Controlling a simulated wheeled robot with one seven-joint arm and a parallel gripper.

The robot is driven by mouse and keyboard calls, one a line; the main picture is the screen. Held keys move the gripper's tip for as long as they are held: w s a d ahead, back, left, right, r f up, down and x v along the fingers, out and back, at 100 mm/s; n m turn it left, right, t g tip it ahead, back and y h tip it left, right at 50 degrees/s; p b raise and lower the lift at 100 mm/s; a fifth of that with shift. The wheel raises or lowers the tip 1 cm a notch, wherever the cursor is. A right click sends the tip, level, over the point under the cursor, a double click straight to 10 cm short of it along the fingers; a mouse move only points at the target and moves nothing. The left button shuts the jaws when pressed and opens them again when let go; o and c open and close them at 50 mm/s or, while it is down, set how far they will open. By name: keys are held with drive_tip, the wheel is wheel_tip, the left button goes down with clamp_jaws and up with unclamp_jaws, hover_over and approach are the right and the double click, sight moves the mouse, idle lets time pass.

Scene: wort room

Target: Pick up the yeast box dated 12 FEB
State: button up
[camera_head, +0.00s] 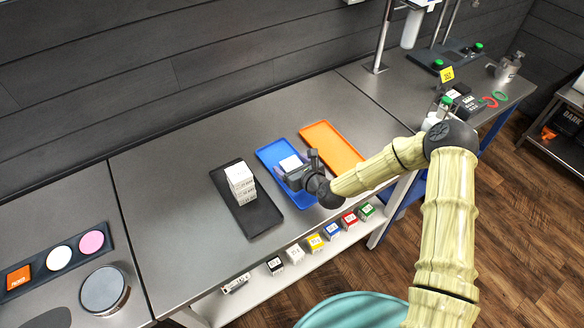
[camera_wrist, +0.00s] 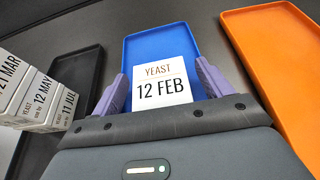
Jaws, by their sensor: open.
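The white yeast box dated 12 FEB (camera_wrist: 162,84) lies on the blue tray (camera_wrist: 136,46) in the wrist view, its label facing the camera. In the head view the same white box (camera_head: 290,163) shows on the blue tray (camera_head: 268,152), partly hidden by my gripper. My gripper (camera_wrist: 163,88) is open, with one purple finger on each side of the box. I cannot tell whether the fingers touch it. In the head view my gripper (camera_head: 296,170) is over the blue tray.
A stack of yeast boxes (camera_head: 241,183), with dates 21 MAR, 12 MAY and 11 JUL readable in the wrist view, stands on the black tray (camera_head: 262,217) to the left. An empty orange tray (camera_head: 332,146) lies to the right. Small coloured boxes (camera_head: 315,242) line a lower shelf.

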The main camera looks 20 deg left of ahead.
sight(292, 165)
drive_tip(key=shift+c, duration=0.5)
drive_tip(key=c, duration=1)
wheel_tip(292, 165, up, 10)
drive_tip(key=shift+r+b, duration=0.1)
drive_tip(key=shift+b, duration=0.85)
